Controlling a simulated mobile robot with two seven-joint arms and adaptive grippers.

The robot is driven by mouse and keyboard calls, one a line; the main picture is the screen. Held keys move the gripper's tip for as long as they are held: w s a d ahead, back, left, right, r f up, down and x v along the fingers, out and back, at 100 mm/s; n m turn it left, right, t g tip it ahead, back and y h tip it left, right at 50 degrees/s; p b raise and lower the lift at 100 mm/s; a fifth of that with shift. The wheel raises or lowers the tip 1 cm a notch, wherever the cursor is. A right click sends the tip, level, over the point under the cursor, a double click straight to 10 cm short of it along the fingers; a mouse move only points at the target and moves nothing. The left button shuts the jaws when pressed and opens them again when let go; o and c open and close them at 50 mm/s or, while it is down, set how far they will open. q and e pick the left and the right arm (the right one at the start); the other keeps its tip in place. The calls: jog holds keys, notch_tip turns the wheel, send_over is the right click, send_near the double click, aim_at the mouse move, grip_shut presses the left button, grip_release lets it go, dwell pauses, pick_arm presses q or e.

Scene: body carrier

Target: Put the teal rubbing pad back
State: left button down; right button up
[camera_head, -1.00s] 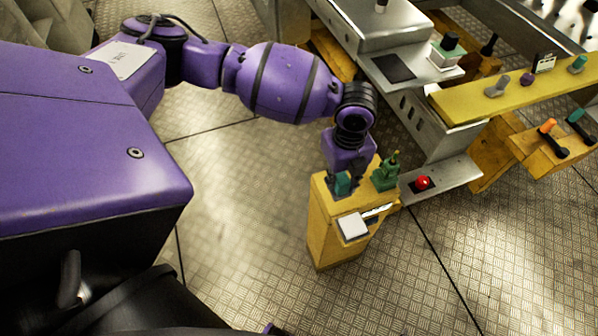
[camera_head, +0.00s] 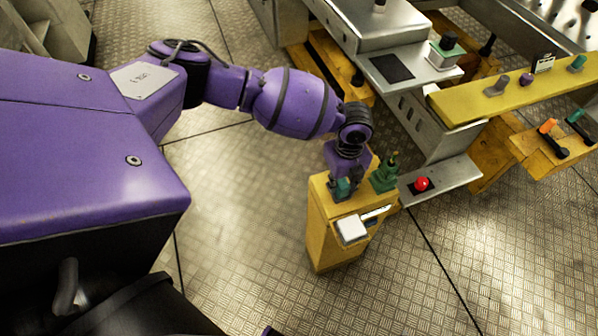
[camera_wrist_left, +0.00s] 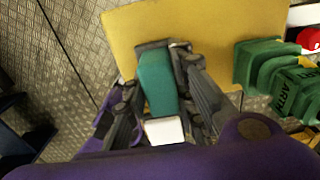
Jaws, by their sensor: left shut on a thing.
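The teal rubbing pad (camera_wrist_left: 156,82) is a small teal block between the fingers of my left gripper (camera_wrist_left: 160,70). In the head view the left gripper (camera_head: 343,190) is at the top of the yellow stand (camera_head: 330,235), with a bit of the teal pad (camera_head: 343,187) showing between its fingers. The gripper is shut on the pad, just over or at the stand's top; whether the pad touches it I cannot tell. The wrist view shows the yellow top (camera_wrist_left: 200,22) behind the fingers. My right gripper is not in view.
A green tool (camera_head: 385,174) stands on the same stand, right of my gripper; it also shows in the wrist view (camera_wrist_left: 275,70). A white block (camera_head: 352,229) is at the stand's front. A red button (camera_head: 421,184) sits on a metal ledge to the right. The floor left is clear.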

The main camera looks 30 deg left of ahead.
aim_at(342, 181)
pick_arm(q)
jog(key=shift+f, duration=0.15)
jog(key=c, duration=1.5)
grip_release()
jog(key=shift+o, duration=0.2)
notch_tip(342, 181, up, 8)
jog(key=shift+s+d+f, duration=0.1)
jog(key=shift+d, duration=0.05)
